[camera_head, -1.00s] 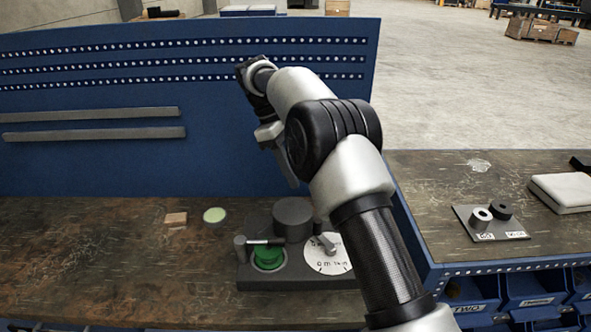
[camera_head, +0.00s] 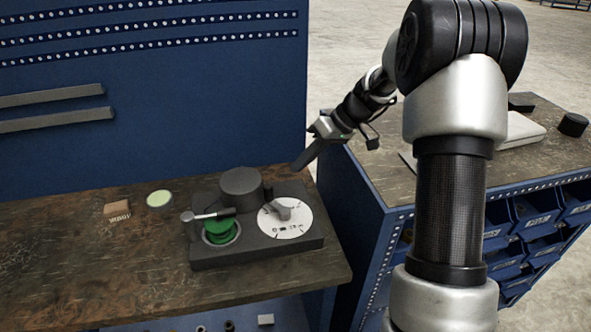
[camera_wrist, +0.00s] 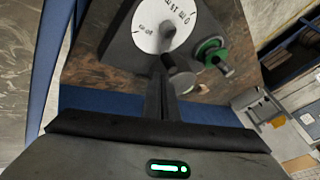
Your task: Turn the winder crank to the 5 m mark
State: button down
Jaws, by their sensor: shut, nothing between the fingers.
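The winder (camera_head: 258,254) is a dark base on the wooden bench. It carries a white marked dial (camera_head: 270,229) with a grey pointer-like piece (camera_head: 285,211), a dark drum (camera_head: 241,187) behind, and a green reel (camera_head: 220,233) with a grey arm and upright post (camera_head: 192,226) at the left. My gripper (camera_head: 298,166) is shut and empty, above and behind the dial. In the wrist view its fingers (camera_wrist: 161,98) point toward the dial (camera_wrist: 150,28), with a grey rounded part (camera_wrist: 181,83) beside them. The green reel (camera_wrist: 211,48) is to their right. I cannot read the pointer's mark.
A small labelled block (camera_head: 117,208) and a pale green disc (camera_head: 159,198) lie left of the winder. A blue panel (camera_head: 200,110) rises behind the bench. A second bench (camera_head: 375,182) with blue bins (camera_head: 508,219) stands at the right.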

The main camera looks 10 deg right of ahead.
jog(key=x, duration=0.8)
jog(key=shift+a, duration=0.1)
jog(key=shift+f, duration=0.1)
jog(key=shift+w+a+f+n+g+b, duration=0.1)
jog(key=shift+a+f+n+g+b, duration=0.25)
jog(key=shift+n+b, duration=0.55)
jog(key=shift+a+r+n+g+b, duration=0.25)
jog(key=shift+a+n+g+b, duration=0.15)
jog(key=shift+n+g, duration=0.2)
jog(key=shift+r, duration=0.15)
jog(key=shift+r, duration=0.1)
